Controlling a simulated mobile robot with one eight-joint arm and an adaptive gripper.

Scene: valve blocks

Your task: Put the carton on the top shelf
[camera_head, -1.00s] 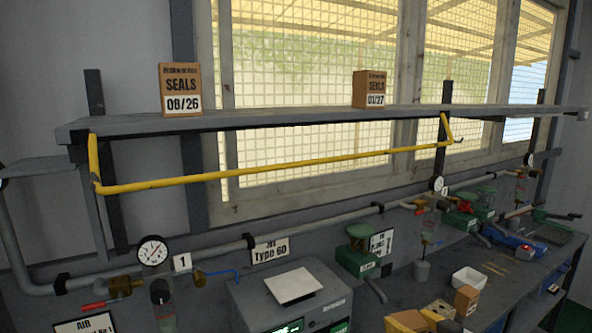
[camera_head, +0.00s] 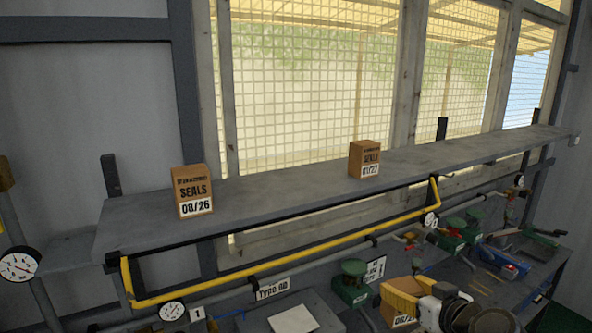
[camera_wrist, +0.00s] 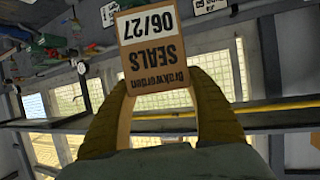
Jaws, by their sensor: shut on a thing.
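A brown SEALS carton, labelled 06/27 upside down in the wrist view (camera_wrist: 152,55), is between the two yellow fingers of my gripper (camera_wrist: 160,85), which is shut on it. In the head view my gripper (camera_head: 405,290) is at the lower right, below the shelf in the picture and in front of the bench. Only the carton's lower label edge (camera_head: 404,321) shows there. The top shelf (camera_head: 280,190) is a long grey board across the window. Its upper face is visible, with bare space between two cartons standing on it.
A SEALS 08/26 carton (camera_head: 191,190) stands on the shelf's left part, and a 01/27 carton (camera_head: 364,159) stands right of its middle. A yellow rail (camera_head: 280,267) runs below the shelf front. Gauges, pipes and green valve blocks (camera_head: 350,285) line the bench below.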

